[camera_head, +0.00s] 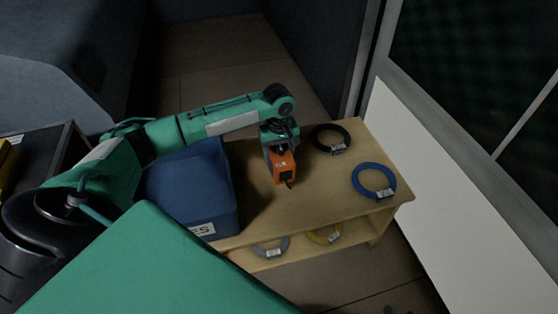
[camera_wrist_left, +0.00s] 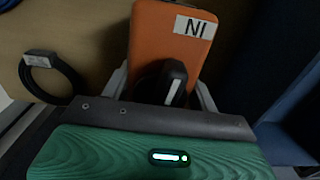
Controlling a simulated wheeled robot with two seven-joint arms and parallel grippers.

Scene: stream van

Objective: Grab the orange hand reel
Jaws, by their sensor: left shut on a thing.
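The orange hand reel (camera_head: 283,169) is at the wooden table's top, between the blue bin and the black cable ring. In the left wrist view the reel (camera_wrist_left: 160,45) shows as an orange body with a white label and a black part near my fingers. My left gripper (camera_head: 281,153) reaches down from above and is shut on the reel, with a finger on each side of it in the left wrist view (camera_wrist_left: 162,92). I cannot tell whether the reel touches the table. My right gripper is not in view.
A blue bin (camera_head: 226,203) stands left of the reel on the wooden table (camera_head: 285,221). A black cable ring (camera_head: 319,146) and a blue cable ring (camera_head: 372,193) lie to the right. A grey ring (camera_head: 262,252) and a yellow ring (camera_head: 324,239) are on the lower shelf. A white wall panel (camera_head: 430,180) borders the right.

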